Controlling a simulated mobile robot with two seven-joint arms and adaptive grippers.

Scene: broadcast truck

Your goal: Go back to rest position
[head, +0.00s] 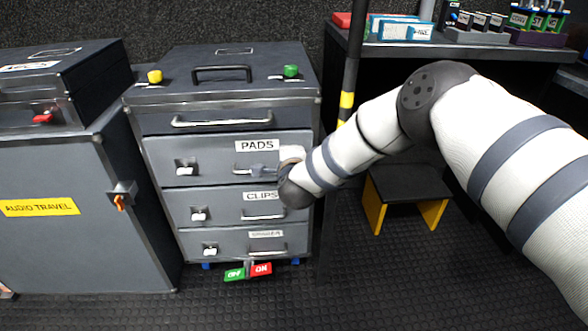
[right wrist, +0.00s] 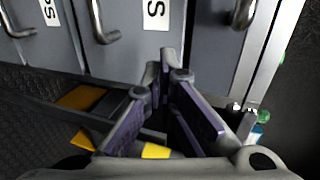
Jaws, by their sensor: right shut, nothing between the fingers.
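My right arm comes in from the right in the head view, bent at the elbow. Its gripper (head: 258,171) is in front of the PADS drawer (head: 215,161), near that drawer's handle. In the right wrist view the right gripper (right wrist: 167,62) has its fingers together and holds nothing. The PADS handle (right wrist: 102,27) is left of the fingertips there, apart from them. Whether the fingertips touch the drawer front cannot be told. My left gripper is not in view.
The grey cabinet's drawers look closed, with the CLIPS drawer (head: 222,206) below PADS. A black pole (head: 351,60), a shelf (head: 455,50) and a yellow-sided step stool (head: 408,187) are close to the right arm. An AUDIO TRAVEL case (head: 75,245) stands left.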

